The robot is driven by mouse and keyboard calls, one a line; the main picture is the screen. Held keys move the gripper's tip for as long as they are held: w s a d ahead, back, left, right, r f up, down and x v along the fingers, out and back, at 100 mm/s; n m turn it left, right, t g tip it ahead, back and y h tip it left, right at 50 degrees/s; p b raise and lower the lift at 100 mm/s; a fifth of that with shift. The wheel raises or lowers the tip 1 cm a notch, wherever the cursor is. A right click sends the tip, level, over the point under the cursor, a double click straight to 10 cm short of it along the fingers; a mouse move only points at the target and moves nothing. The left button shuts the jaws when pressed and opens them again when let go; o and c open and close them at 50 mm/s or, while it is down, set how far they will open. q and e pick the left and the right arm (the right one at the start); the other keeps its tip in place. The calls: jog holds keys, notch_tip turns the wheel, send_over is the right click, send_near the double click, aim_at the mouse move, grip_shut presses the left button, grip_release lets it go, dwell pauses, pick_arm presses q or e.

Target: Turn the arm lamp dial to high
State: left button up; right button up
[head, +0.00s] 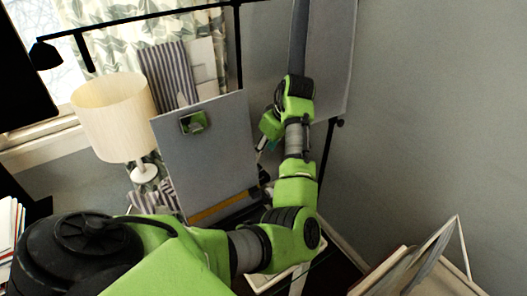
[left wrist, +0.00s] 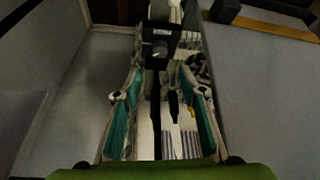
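In the left wrist view, a small black box with a pale label and a round grey dial (left wrist: 160,48) is at the top centre. My left gripper (left wrist: 161,75) is open, with its teal-lined fingers spread to the left and right, and the dial box lies just beyond the fingertips. In the head view my left gripper (head: 262,147) is small and partly hidden beside a grey panel; the dial cannot be made out there. A black arm lamp (head: 45,55) hangs at the upper left on a long thin arm. My right gripper is not in view.
A grey upright panel (head: 205,165) stands left of my gripper. A table lamp with a cream shade (head: 113,115) stands further left by the window. A grey wall (head: 430,120) fills the right side. Striped cloth (head: 168,75) hangs behind the panel.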

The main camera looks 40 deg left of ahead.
pick_arm(q)
jog(key=w+f+n+g, duration=0.1)
jog(key=w+f+n, duration=0.1)
jog(key=w+n, duration=0.2)
jog(key=s+a+f+n, duration=0.1)
jog(key=f, duration=0.1)
jog(key=s+a+f+n+g+p, duration=0.1)
jog(key=a+f+n, duration=0.1)
jog(key=f, duration=0.1)
jog(key=s+a+f+n+g+h, duration=0.1)
jog(key=f+n, duration=0.1)
jog(key=f, duration=0.1)
jog(key=shift+s+a, duration=0.1)
jog(key=shift+a, duration=0.2)
jog(key=shift+s+a+f, duration=0.1)
jog(key=shift+f, duration=0.5)
grip_shut()
